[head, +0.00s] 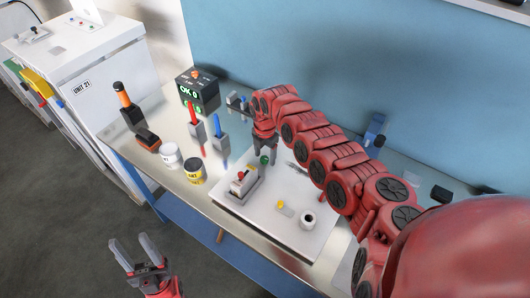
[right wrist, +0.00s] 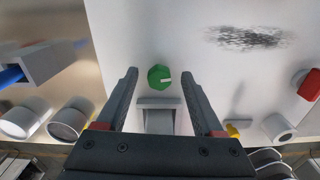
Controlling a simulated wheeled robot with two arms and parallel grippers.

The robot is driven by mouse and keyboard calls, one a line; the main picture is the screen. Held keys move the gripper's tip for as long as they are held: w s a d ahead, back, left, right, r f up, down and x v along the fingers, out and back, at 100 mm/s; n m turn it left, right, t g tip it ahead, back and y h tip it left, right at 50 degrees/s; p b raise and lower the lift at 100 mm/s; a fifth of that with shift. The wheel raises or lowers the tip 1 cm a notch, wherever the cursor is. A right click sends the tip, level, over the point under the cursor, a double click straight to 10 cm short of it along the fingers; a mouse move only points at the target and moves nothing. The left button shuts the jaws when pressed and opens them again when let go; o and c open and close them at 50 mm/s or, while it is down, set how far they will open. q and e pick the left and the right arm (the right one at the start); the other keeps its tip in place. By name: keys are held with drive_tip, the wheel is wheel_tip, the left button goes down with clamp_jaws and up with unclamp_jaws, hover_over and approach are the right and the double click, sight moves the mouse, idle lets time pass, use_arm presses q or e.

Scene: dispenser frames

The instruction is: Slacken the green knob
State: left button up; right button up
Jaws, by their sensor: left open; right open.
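The green knob (head: 264,160) is a small round knob over the white board (head: 290,233). In the right wrist view the green knob (right wrist: 159,77) shows a pale mark pointing right, with a grey block (right wrist: 158,115) just below it in the picture. My right gripper (head: 266,147) is open right at the knob. In the wrist view the knob appears between the tips of my right gripper (right wrist: 158,73), with a gap on both sides; I cannot tell the depth. My left gripper (head: 135,250) is open and empty over the floor at lower left, away from the table.
A grey fixture with a red knob (head: 240,175), a yellow knob (head: 280,204) and a white cylinder (head: 307,220) share the board. Jars (head: 195,170), screwdrivers and a black display box (head: 198,92) stand to the left. A dark scuffed patch (right wrist: 248,38) marks the board.

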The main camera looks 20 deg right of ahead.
drive_tip(key=shift+f, duration=0.2)
clamp_jaws()
